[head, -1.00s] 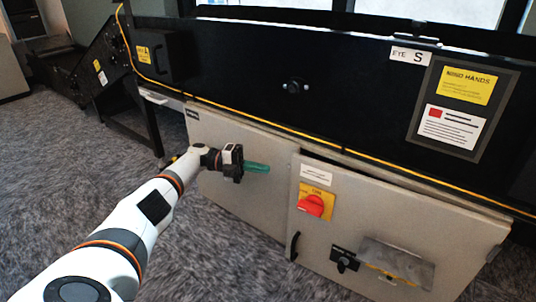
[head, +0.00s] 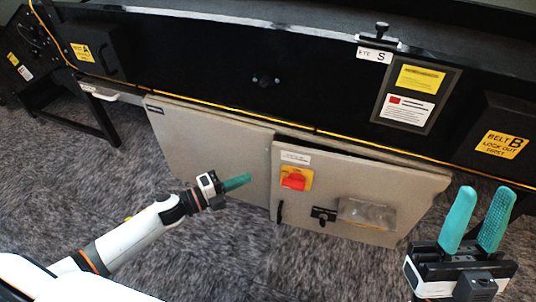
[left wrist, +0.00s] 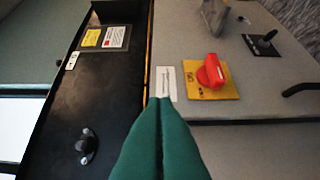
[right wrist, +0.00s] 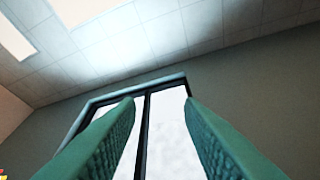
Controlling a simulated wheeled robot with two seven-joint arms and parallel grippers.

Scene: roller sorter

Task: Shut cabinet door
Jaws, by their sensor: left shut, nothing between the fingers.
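The grey cabinet sits under the black sorter frame. Its right door (head: 345,205) carries a red rotary switch (head: 293,181) on a yellow plate, a black latch (head: 323,215) and a black handle (head: 280,212). The door's top edge shows a dark gap below the frame, so it appears slightly ajar. The left panel (head: 215,150) looks flush. My left gripper (head: 236,182) is shut and empty, in front of the left panel near the seam. In the left wrist view its closed green fingers (left wrist: 160,140) point toward the red switch's label area. My right gripper (head: 478,218) is open and empty, raised at the right.
The black frame (head: 200,65) runs across above the cabinet, with a yellow cable along its lower edge. Carpet in front of the cabinet is clear. The right wrist view shows a window (right wrist: 165,130) and ceiling.

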